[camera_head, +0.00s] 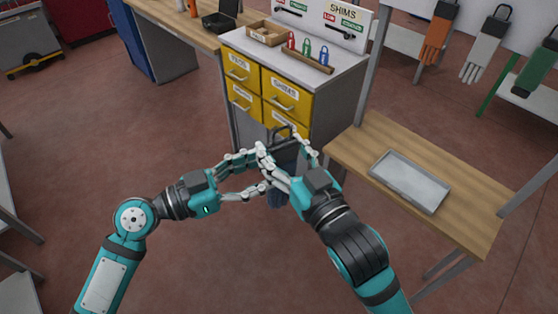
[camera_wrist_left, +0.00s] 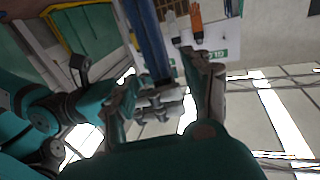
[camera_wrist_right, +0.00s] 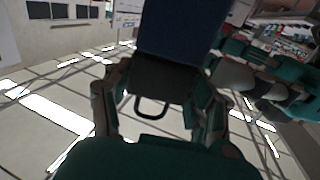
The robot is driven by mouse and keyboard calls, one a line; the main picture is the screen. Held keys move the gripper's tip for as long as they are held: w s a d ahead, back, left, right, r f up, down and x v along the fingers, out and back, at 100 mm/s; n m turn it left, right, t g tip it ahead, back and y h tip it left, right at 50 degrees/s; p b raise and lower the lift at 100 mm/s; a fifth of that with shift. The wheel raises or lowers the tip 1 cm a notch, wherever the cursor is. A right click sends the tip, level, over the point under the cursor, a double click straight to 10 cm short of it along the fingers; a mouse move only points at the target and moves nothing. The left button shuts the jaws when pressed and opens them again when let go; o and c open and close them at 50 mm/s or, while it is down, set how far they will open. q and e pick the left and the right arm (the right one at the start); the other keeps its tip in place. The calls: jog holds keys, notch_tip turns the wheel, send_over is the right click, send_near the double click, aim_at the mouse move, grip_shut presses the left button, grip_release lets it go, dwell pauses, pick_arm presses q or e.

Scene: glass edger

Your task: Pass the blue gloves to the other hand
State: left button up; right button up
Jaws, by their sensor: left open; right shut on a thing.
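The blue gloves (camera_head: 275,198) hang below my right gripper (camera_head: 288,155) in the head view, mostly hidden behind its fingers. In the right wrist view the blue part (camera_wrist_right: 180,28) points up and the dark cuff with a loop lies between the fingers of my right gripper (camera_wrist_right: 155,98), which is shut on it. My left gripper (camera_head: 258,170) is open close beside the right one, its fingers reaching toward the gloves. In the left wrist view the blue gloves (camera_wrist_left: 148,40) show edge-on between the open left fingers (camera_wrist_left: 165,92); contact cannot be told.
A wooden table with a grey metal tray (camera_head: 410,181) stands at the right. A yellow-drawer cabinet (camera_head: 262,85) with padlocks on top stands behind the grippers. Orange (camera_head: 437,38), grey (camera_head: 484,50) and green (camera_head: 538,68) gloves hang at upper right.

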aim_at(285, 161)
pick_arm(q)
jog(key=x, duration=0.6)
jog(key=shift+w+d, duration=0.1)
grip_shut()
pick_arm(e)
jog(key=o, duration=1.2)
